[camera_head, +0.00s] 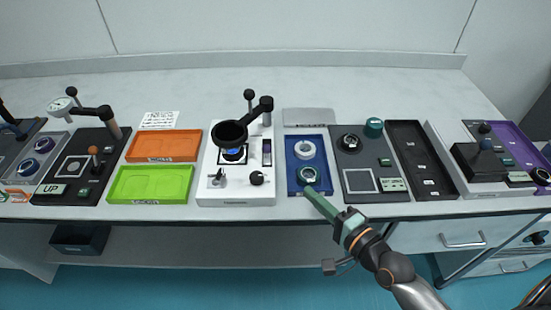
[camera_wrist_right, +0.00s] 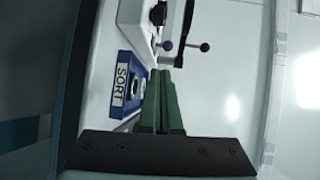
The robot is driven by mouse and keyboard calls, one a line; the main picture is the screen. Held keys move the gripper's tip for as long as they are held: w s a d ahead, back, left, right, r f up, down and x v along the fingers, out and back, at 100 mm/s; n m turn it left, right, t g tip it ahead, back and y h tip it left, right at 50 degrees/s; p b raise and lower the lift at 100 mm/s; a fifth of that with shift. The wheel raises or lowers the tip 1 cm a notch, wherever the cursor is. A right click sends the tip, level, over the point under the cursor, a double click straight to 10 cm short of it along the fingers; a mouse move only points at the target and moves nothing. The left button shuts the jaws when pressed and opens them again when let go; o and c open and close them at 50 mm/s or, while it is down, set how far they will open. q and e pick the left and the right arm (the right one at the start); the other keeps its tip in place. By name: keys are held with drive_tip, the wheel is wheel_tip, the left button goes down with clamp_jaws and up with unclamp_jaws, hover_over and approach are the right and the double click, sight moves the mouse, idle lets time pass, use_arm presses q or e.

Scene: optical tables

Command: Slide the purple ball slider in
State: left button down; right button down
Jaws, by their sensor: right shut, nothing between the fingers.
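A small purple ball (camera_wrist_right: 167,45) shows in the right wrist view on the white device, beside a dark ball on a rod (camera_wrist_right: 204,47). In the head view a narrow slot with a purple tint (camera_head: 266,152) lies at the right of the white burner device (camera_head: 236,196); I cannot tell its ball clearly there. My right gripper (camera_head: 309,190) has long green fingers, shut and empty, with tips over the front of the blue tray. In the wrist view the closed fingers (camera_wrist_right: 160,73) point toward the device, apart from the purple ball. My left gripper is not in view.
The blue tray (camera_head: 291,163) holds a white ring (camera_head: 304,149) and a green ring (camera_head: 309,174). A black pan (camera_head: 229,134) and lever knob (camera_head: 249,94) rise above the burner device. A dark grey panel (camera_head: 365,160) stands to the right. The table behind is mostly clear.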

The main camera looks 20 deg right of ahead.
drive_tip(key=shift+w+a, duration=0.1)
drive_tip(key=shift+w, duration=0.15)
approach(267, 152)
drive_tip(key=x, duration=0.3)
drive_tip(key=f+x, duration=0.1)
drive_tip(key=x, duration=0.1)
drive_tip(key=shift+d, duration=0.25)
drive_tip(key=shift+x, duration=0.75)
drive_tip(key=shift+r, duration=0.15)
